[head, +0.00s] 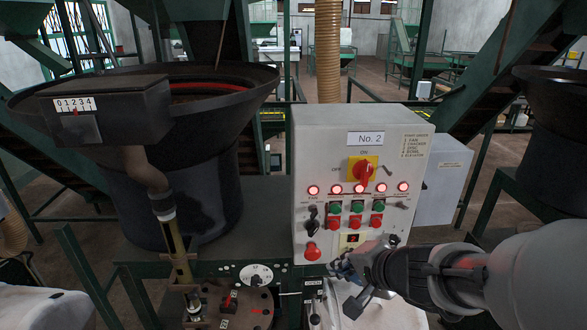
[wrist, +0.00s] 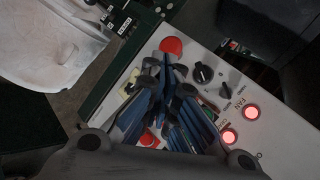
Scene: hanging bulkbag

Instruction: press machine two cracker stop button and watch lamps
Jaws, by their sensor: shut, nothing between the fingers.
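The No. 2 control panel (head: 308,140) stands upright in the middle of the head view. It has a row of several lamps (head: 360,188), all lit red, above three green buttons (head: 357,206) and three red buttons (head: 355,221). The button labels are too small to read, so I cannot tell which is the cracker stop. My gripper (head: 345,268) is shut and empty at the panel's lower edge, below the red buttons. In the wrist view, my gripper (wrist: 165,100) covers much of the panel; two lit lamps (wrist: 252,112) show beside it. Contact with a button cannot be seen.
A red mushroom button (head: 311,251) sits at the panel's lower left, near my gripper. A red-and-yellow rotary switch (head: 363,170) is above the lamps. A black bowl machine (head: 200,190) stands left. A grey box (head: 442,185) is right of the panel.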

